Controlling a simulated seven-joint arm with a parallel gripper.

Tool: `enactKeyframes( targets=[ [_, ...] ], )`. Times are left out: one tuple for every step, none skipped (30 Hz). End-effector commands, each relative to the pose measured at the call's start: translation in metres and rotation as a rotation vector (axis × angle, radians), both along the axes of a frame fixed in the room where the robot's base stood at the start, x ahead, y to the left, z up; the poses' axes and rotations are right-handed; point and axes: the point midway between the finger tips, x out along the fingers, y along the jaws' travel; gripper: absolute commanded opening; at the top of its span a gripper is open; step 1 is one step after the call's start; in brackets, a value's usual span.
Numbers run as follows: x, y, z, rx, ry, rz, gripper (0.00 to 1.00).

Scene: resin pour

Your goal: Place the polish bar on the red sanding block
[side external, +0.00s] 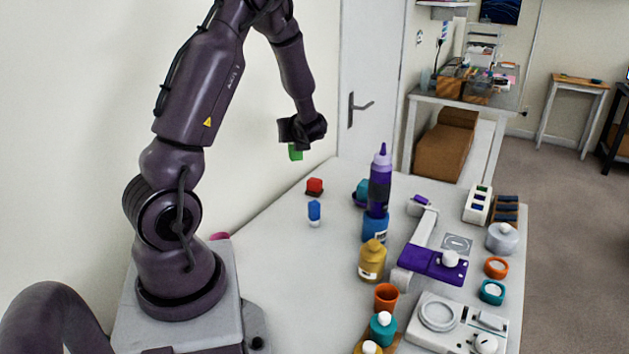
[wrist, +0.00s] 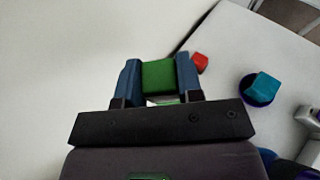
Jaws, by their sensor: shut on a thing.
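My gripper (side external: 298,145) is raised above the far left part of the table. It is shut on a green block, the polish bar (side external: 295,153), which sticks out below the fingers. In the wrist view the polish bar (wrist: 158,76) sits between the two blue fingers (wrist: 157,80). The red sanding block (side external: 314,184) stands on the table, below and slightly right of the bar in the side view. It also shows in the wrist view (wrist: 200,62), just right of the right finger. The bar and the red block are apart, with a clear gap between them.
A small blue and white item (side external: 314,212) stands in front of the red block. A teal block (wrist: 265,87) rests on a purple round holder (wrist: 253,95). A tall purple bottle (side external: 380,180) and a yellow bottle (side external: 372,262) stand right. The table's left part is clear.

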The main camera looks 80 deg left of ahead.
Motion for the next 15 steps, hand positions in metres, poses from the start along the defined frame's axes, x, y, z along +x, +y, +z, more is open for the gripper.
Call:
enactKeyframes(
  targets=[
    [0.001, -0.001, 0.001, 0.004, 0.001, 0.000, 0.00],
    [0.001, 0.000, 0.001, 0.005, -0.001, 0.001, 0.00],
    [0.002, 0.002, 0.000, 0.007, 0.000, 0.004, 0.00],
    [0.003, 0.004, -0.001, 0.008, -0.001, 0.006, 0.00],
    [0.005, 0.007, -0.003, 0.007, 0.000, 0.008, 0.00],
    [0.009, 0.013, -0.006, 0.007, -0.001, 0.008, 0.00],
    [0.012, 0.018, -0.009, 0.006, 0.000, 0.009, 0.00],
    [0.015, 0.024, -0.012, 0.007, 0.000, 0.009, 0.00],
    [0.021, 0.032, -0.016, 0.008, 0.000, 0.009, 0.00],
    [0.025, 0.038, -0.020, 0.007, 0.000, 0.009, 0.00],
    [0.029, 0.044, -0.024, 0.007, 0.000, 0.009, 0.00],
    [0.035, 0.053, -0.028, 0.008, -0.001, 0.009, 0.00],
    [0.039, 0.059, -0.032, 0.008, -0.001, 0.009, 0.00],
    [0.043, 0.065, -0.034, 0.008, -0.001, 0.009, 0.00],
    [0.049, 0.073, -0.039, 0.007, -0.002, 0.009, 0.00]
  ],
)
